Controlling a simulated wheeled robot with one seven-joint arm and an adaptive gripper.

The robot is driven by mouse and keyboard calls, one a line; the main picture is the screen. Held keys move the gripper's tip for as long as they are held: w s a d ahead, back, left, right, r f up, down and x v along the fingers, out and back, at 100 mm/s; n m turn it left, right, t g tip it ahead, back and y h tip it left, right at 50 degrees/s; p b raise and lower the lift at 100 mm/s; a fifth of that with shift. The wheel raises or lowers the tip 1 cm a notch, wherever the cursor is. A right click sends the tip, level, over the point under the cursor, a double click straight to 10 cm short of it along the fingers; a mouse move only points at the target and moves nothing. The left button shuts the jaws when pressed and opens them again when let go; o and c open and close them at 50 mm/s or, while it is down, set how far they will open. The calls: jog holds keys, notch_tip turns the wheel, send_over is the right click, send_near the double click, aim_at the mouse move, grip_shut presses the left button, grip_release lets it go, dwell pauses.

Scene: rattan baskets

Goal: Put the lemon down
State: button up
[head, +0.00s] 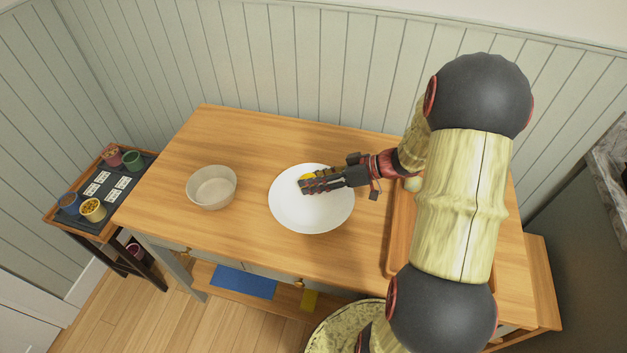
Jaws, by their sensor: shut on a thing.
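A little yellow of the lemon (306,177) shows at the fingers of my gripper (312,184). My gripper is shut on it, and the fingers hide most of it. The gripper reaches in from the right and is over the white plate (305,218) on the wooden table. I cannot tell whether the lemon touches the plate.
A pale bowl (212,188) stands left of the plate. A wooden tray (396,245) lies to the right, partly hidden by my arm. A small side table (98,230) with several cups and cards stands at the far left. The table's back left is clear.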

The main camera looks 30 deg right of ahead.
jog(key=shift+f+b, duration=0.2)
jog(key=shift+b, duration=0.1)
jog(key=o, duration=1.2)
jog(key=shift+r, duration=0.2)
